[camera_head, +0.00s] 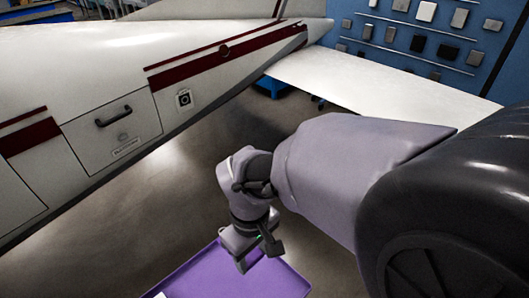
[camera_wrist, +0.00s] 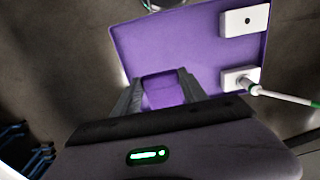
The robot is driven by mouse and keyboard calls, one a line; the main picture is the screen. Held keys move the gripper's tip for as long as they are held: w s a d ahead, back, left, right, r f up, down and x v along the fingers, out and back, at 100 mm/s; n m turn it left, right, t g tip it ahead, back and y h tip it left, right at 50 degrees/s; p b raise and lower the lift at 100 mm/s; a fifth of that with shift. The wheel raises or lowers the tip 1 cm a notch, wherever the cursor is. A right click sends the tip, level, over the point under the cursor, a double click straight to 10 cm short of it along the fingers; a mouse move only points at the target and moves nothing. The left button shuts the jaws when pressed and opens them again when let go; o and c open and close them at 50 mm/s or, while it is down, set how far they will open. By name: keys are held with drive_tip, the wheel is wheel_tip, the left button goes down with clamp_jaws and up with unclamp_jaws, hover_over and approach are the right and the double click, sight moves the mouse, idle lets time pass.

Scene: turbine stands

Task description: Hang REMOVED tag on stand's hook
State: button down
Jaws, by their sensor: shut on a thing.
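My gripper (camera_wrist: 162,88) is shut on a small purple piece with a dark edge (camera_wrist: 163,95), seen between its fingers in the wrist view. It may be the REMOVED tag, but no lettering is readable and it blends with the purple tray behind. In the head view my gripper (camera_head: 254,254) points down over the purple tray (camera_head: 205,268); the held piece cannot be made out there. The tray also shows in the wrist view (camera_wrist: 140,40). I cannot make out a stand's hook in either view.
Two white blocks (camera_wrist: 244,20) lie on the tray's right side, beside a white rod with a green end (camera_wrist: 285,97). A white aircraft body (camera_head: 105,85) with a handled panel fills the left, its wing (camera_head: 380,82) behind. Bare floor (camera_head: 150,210) lies between.

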drive_tip(key=shift+s+d, duration=0.15)
drive_tip(key=shift+s, duration=0.1)
drive_tip(key=s+d+b, duration=0.6)
drive_tip(key=s+d, duration=0.4)
drive_tip(key=s, duration=0.4)
